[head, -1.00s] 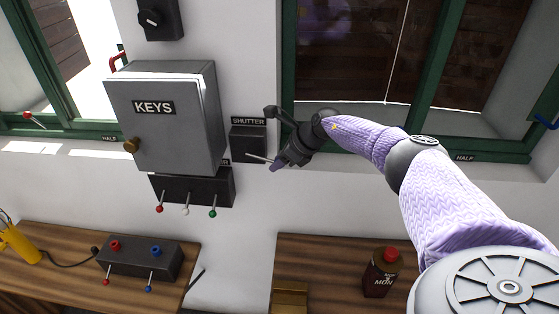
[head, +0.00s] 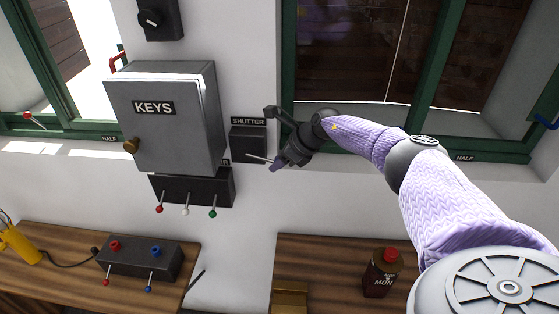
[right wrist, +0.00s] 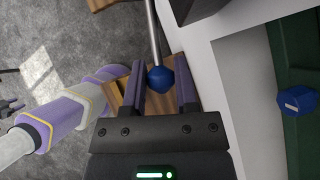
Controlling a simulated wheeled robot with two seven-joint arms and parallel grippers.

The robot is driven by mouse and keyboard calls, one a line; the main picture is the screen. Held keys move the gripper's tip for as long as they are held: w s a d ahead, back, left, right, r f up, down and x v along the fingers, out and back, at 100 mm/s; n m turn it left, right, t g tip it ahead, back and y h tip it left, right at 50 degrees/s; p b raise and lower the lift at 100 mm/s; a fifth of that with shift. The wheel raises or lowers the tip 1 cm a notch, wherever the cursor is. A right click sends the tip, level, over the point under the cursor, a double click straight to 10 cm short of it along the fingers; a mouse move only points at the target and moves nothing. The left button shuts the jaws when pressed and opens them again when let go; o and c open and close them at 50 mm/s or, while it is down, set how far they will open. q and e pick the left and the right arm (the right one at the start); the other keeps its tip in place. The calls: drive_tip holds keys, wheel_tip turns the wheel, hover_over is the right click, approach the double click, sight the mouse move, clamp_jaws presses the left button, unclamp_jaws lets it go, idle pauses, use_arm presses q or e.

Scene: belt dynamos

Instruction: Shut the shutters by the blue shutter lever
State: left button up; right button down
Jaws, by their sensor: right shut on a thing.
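The shutter lever sticks out of the dark box (head: 248,143) under the SHUTTER label in the head view. Its thin rod (head: 259,157) points right and slightly down. My right gripper (head: 278,163) is at the rod's end and hides the knob there. In the right wrist view the blue knob (right wrist: 160,79) sits between the two fingers, which are shut on it. Dark brown slatted shutters (head: 510,65) show behind the right window, and another (head: 62,35) behind the left one. My left gripper (right wrist: 11,106) shows small at the left edge of the wrist view; its jaws are unclear.
The grey KEYS cabinet (head: 165,122) juts out just left of the shutter box. Below it is a box (head: 192,187) with red, white and green levers. A two-lever box (head: 138,259) stands on the left bench. A dark bottle (head: 381,275) stands on the right bench.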

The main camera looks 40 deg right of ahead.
drive_tip(key=shift+r, duration=0.15)
drive_tip(key=shift+c, duration=2)
unclamp_jaws()
drive_tip(key=shift+w, duration=0.1)
drive_tip(key=shift+s+d+r, duration=0.15)
drive_tip(key=shift+s+r, duration=0.1)
drive_tip(key=shift+s, duration=0.05)
drive_tip(key=v, duration=0.9)
drive_tip(key=shift+b, duration=0.45)
